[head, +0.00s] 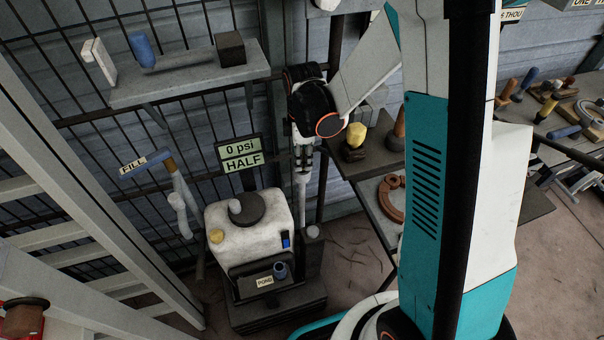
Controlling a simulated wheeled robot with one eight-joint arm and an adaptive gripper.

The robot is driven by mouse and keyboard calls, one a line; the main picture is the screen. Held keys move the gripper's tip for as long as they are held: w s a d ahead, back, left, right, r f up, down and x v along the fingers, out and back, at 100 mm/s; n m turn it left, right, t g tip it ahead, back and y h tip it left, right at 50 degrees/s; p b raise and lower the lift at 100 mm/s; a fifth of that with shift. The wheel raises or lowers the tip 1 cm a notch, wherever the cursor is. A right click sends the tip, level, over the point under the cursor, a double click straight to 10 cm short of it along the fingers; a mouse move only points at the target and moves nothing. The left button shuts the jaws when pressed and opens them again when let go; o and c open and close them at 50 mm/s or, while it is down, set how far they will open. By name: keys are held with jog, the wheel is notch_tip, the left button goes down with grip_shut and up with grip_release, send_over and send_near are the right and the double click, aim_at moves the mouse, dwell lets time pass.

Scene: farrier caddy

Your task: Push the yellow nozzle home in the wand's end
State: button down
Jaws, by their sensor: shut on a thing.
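My gripper (302,166) points down beside the dark post, left of the shelf. It is shut on the top of a slim white upright piece, which looks like the wand (303,200). The piece hangs or stands nearly vertical, its lower end near a grey-capped dark holder (312,234); I cannot tell whether they touch. A yellow piece that may be the nozzle (356,134) sits on a dark block on the shelf, right of my gripper and apart from it. No yellow shows between the fingers, though the grip is small and partly hidden.
A white tank (222,250) with a dark lid stands below left. Signs reading "0 psi" and "HALF" (240,154) hang left of my gripper. A grey wall shelf (185,75) is upper left. A shelf (350,165) and workbench with tools lie right.

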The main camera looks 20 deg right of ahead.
jog(key=shift+f+b, duration=0.45)
jog(key=shift+f, duration=0.1)
dwell(0.4)
jog(key=c, duration=1.2)
grip_release()
notch_tip(320, 180, up, 12)
jog(key=shift+r, duration=0.1)
